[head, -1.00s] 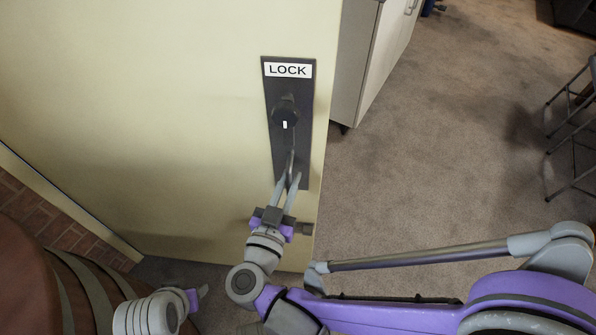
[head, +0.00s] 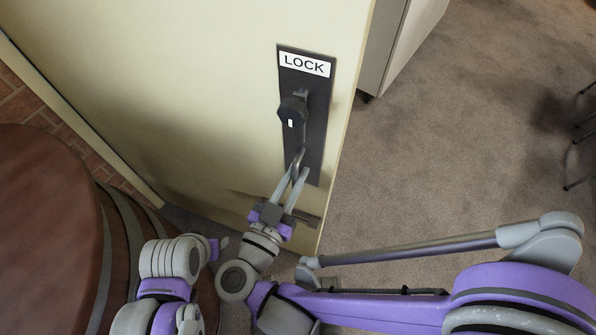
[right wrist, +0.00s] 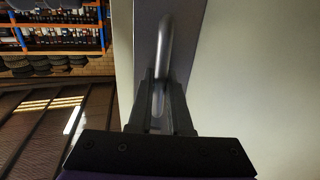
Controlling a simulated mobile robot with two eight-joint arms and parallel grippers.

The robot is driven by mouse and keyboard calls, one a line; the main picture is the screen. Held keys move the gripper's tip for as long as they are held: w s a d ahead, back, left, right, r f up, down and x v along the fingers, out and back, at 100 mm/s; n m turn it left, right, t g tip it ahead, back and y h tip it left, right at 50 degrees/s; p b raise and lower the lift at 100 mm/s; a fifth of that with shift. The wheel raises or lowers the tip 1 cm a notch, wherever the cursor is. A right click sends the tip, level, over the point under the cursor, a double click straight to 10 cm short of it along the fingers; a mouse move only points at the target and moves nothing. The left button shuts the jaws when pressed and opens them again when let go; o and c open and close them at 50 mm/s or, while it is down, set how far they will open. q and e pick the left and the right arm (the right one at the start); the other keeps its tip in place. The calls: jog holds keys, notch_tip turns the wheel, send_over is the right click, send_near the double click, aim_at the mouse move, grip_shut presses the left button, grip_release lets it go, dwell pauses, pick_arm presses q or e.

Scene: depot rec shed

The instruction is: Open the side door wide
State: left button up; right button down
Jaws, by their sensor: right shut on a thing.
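The side door (head: 190,90) is a cream panel filling the upper left and middle of the head view. Its free edge stands apart from any frame, with carpet showing past it. A dark plate (head: 313,140) on it carries a LOCK label (head: 305,65), a black knob (head: 292,110) and a grey lever handle (head: 299,158). My right gripper (head: 293,178) is shut on the handle's lower end; in the right wrist view the handle (right wrist: 165,45) runs between the fingers. My left gripper (head: 218,246) is empty-looking at lower left, apart from the door; its jaw opening is unclear.
A pale cabinet (head: 405,45) stands beyond the door's free edge. Carpet (head: 450,150) at right is largely clear, with stool legs (head: 582,140) at the far right. A round brown thing (head: 45,230) and brick (head: 20,105) are at left. Shelving (right wrist: 55,35) shows in the wrist view.

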jog(key=c, duration=0.8)
grip_release()
jog(key=shift+c, duration=0.2)
jog(key=v, duration=1.1)
jog(key=shift+p, duration=0.3)
jog(key=shift+w, duration=0.1)
